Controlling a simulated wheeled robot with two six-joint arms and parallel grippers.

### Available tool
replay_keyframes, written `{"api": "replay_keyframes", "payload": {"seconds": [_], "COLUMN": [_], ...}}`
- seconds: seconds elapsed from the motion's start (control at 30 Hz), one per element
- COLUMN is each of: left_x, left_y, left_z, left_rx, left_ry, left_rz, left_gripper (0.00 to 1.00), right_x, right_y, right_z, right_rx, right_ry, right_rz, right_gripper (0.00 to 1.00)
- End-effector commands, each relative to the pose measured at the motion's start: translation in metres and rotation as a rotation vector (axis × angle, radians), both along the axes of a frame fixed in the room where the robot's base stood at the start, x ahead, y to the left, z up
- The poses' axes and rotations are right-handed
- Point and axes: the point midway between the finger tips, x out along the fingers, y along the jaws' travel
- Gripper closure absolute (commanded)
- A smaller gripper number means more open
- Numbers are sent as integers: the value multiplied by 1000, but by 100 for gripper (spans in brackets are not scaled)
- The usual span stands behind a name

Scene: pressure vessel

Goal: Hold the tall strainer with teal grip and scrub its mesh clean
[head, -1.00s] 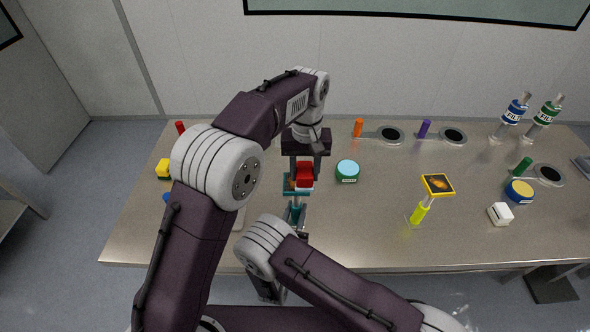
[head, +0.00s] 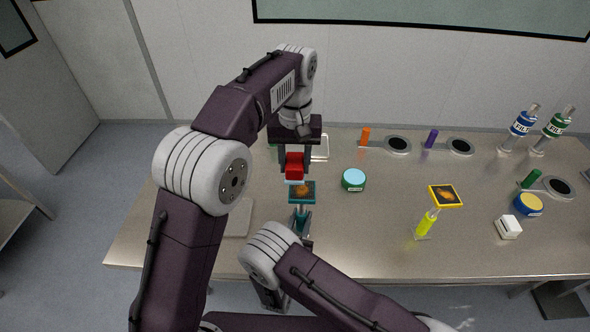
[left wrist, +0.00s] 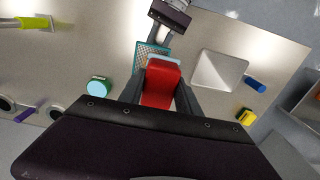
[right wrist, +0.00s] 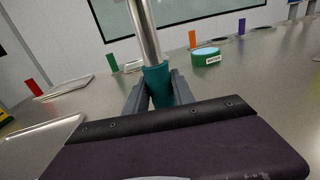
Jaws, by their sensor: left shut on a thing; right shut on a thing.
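The tall strainer has a teal-framed square mesh head (head: 302,192) with an orange-brown stain on it, a metal stem, and a teal grip (right wrist: 157,84). It stands upright, head up. My right gripper (right wrist: 158,96) is shut on the teal grip, low on the strainer. My left gripper (head: 294,165) is shut on a red scrubber (left wrist: 162,84) with a pale blue-white lower edge. The scrubber is at the far edge of the mesh head; I cannot tell whether it touches. In the left wrist view part of the mesh (left wrist: 148,52) shows beside the scrubber.
A yellow-framed strainer (head: 445,196) with a stained mesh stands to the right. A green-and-blue round tub (head: 353,180) is nearer. A tray (left wrist: 220,70) is beside the strainer.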

Motion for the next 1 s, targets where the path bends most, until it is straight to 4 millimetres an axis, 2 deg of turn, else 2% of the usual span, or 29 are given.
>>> {"api": "replay_keyframes", "payload": {"seconds": [0.3, 1.0], "left_x": [0, -1], "left_y": [0, 0], "left_z": [23, 21], "left_rx": [-1, 0], "left_ry": [-2, 0], "left_rz": [0, 0], "left_gripper": [98, 98], "right_x": [0, 0], "right_y": [0, 0], "right_z": [0, 0], "right_rx": [0, 0], "right_ry": [0, 0], "right_rz": [0, 0], "right_gripper": [100, 100]}}
